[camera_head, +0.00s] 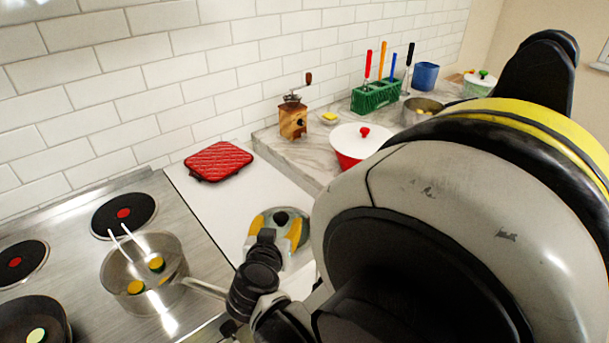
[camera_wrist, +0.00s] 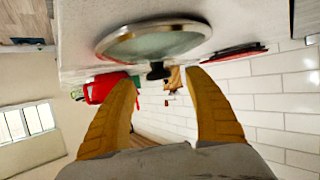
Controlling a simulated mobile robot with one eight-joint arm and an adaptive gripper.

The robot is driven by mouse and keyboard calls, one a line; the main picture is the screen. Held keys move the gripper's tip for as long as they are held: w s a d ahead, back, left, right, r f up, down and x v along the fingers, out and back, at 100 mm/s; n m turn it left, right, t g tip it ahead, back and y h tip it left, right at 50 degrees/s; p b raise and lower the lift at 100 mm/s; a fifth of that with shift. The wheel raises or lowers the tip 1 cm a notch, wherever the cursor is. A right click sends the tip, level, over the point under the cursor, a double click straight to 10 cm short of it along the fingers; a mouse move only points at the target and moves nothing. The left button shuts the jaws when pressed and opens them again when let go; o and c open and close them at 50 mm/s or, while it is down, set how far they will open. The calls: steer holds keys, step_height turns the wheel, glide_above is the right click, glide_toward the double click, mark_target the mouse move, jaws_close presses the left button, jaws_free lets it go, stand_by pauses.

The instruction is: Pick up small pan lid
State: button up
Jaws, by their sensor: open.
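The small pan lid (camera_head: 278,213) is a round glass lid with a metal rim and a dark knob. It lies on the white counter to the right of the stove, partly hidden by my gripper in the head view. In the wrist view the lid (camera_wrist: 155,43) appears inverted at the top centre, with its knob (camera_wrist: 158,71) between the fingertips. My gripper (camera_head: 276,229) has its yellow fingers apart, one on each side of the knob. In the wrist view the gripper (camera_wrist: 161,78) shows a clear gap on both sides of the knob.
A red quilted pad (camera_head: 217,161) lies behind the lid by the wall. A steel pot (camera_head: 143,285) with food stands left on the stove. My arm hides the right side.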

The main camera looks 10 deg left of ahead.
mark_target(280, 220)
steer(key=b+x, duration=0.1)
steer(key=x, duration=0.3)
steer(key=shift+d, duration=0.1)
steer(key=shift+s, duration=0.1)
jaws_close()
steer(key=shift+r, duration=0.15)
